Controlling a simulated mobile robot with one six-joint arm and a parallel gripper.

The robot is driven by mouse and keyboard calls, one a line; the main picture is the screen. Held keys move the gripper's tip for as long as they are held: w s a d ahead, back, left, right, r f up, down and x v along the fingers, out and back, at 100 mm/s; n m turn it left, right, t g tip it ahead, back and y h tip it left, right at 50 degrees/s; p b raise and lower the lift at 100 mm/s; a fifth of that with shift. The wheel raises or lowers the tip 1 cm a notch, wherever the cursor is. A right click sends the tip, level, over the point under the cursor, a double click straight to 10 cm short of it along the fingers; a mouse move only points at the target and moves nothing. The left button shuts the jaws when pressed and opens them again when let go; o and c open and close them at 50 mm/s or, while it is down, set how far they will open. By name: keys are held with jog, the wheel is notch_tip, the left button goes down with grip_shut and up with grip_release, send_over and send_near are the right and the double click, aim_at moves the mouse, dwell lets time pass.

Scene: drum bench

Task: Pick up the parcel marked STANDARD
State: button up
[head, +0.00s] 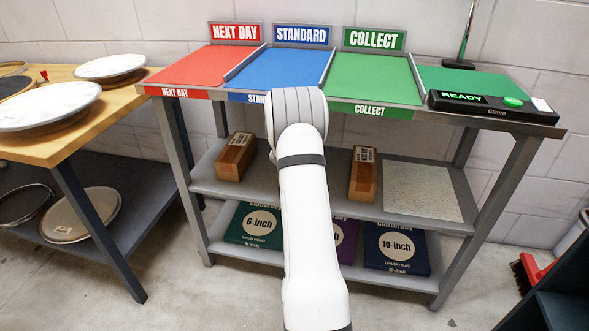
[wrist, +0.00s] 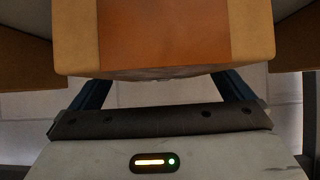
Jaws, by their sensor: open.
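In the wrist view, a tan cardboard parcel (wrist: 165,35) with a brown tape band fills the top middle, very close. No label shows on it there. My gripper (wrist: 163,88) is open. Its two dark fingers reach up towards the parcel, and their tips are hidden by it, so I cannot tell if they touch it. In the head view my arm hides the gripper and the shelf's middle. Two parcels show on the middle shelf: the left parcel (head: 235,158) and the right parcel (head: 363,175). Their label words are too small to read.
Parts of two more boxes edge the wrist view, left (wrist: 25,60) and right (wrist: 298,50). The bench top has a red lane (head: 205,65), a blue STANDARD lane (head: 280,68) and a green COLLECT lane (head: 372,78), all empty. A board (head: 422,190) lies right on the shelf.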

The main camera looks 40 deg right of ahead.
jog(key=shift+x, duration=1.45)
jog(key=shift+c, duration=0.3)
jog(key=shift+w, duration=0.1)
jog(key=c, duration=1.2)
